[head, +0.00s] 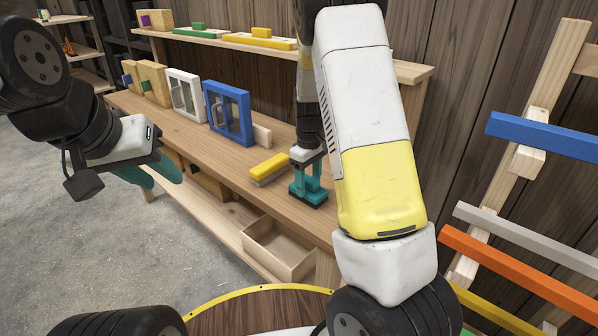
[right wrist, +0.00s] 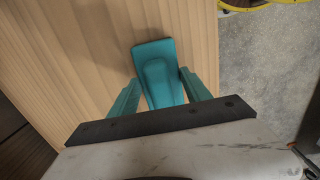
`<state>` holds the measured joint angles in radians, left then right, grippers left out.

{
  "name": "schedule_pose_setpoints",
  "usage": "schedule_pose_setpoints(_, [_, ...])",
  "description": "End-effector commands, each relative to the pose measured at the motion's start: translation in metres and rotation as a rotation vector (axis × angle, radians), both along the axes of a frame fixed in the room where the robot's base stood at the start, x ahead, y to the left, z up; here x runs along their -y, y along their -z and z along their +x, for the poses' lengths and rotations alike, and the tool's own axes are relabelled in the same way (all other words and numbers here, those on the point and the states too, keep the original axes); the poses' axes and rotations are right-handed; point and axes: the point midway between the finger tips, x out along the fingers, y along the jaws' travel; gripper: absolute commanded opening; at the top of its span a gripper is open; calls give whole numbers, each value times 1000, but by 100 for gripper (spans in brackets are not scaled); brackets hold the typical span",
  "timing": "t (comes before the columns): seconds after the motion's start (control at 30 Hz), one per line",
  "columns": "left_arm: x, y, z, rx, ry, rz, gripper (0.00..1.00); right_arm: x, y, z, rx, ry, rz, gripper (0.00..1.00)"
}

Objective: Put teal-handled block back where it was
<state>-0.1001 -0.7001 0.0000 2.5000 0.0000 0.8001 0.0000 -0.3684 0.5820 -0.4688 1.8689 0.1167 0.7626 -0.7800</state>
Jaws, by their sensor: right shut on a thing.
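The teal-handled block (head: 313,198) is at the front edge area of the wooden workbench (head: 225,160), upright with its base low at the bench top. I cannot tell whether it touches the wood. My right gripper (head: 308,180), with teal fingers, comes down from above and is shut on its handle. In the right wrist view the teal handle (right wrist: 160,80) sits between the two fingers, with bare bench top around it. My left gripper (head: 155,174) hangs at the left, away from the bench; its teal fingers overlap in view, so its opening is unclear.
A yellow block (head: 268,168) lies just left of the teal-handled block. Behind stand a blue frame (head: 228,112), a white frame (head: 185,95) and wooden pieces. An open wooden box (head: 280,247) is on the lower shelf. Coloured bars (head: 545,135) hang on the right rack.

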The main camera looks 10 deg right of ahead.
Motion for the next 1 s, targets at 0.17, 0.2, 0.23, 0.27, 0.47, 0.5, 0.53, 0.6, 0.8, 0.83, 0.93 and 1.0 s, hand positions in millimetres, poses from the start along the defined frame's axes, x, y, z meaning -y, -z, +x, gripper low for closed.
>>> schedule_pose_setpoints(0.17, [0,0,0,0,0,0,36,0,1,0,-1,0,-1,78])
schedule_pose_setpoints(0.2, [0,0,0,0,0,0,36,0,1,0,-1,0,-1,78])
schedule_pose_setpoints(0.23, [0,0,0,0,0,0,36,0,1,0,-1,0,-1,78])
schedule_pose_setpoints(0.27, [0,0,0,0,0,0,36,0,1,0,-1,0,-1,78])
schedule_pose_setpoints(0.47, [0,0,0,0,0,0,36,0,0,0,-1,0,-1,78])
schedule_pose_setpoints(0.5, [0,0,0,0,0,0,36,0,-2,0,0,-1,0,78])
schedule_pose_setpoints(0.53, [0,0,0,0,0,0,36,0,-3,0,1,-1,0,78])
schedule_pose_setpoints(0.6, [0,0,0,0,0,0,36,0,-10,1,4,-1,0,78])
schedule_pose_setpoints(0.8, [0,0,0,0,0,0,36,-1,-50,2,6,-2,1,78])
schedule_pose_setpoints(0.83, [0,0,0,0,0,0,36,-1,-56,3,6,-2,1,78])
schedule_pose_setpoints(0.93, [0,0,0,0,0,0,36,-1,-78,3,5,-2,0,78])
schedule_pose_setpoints(1.0, [0,0,0,0,0,0,36,-1,-91,3,4,-2,1,78])
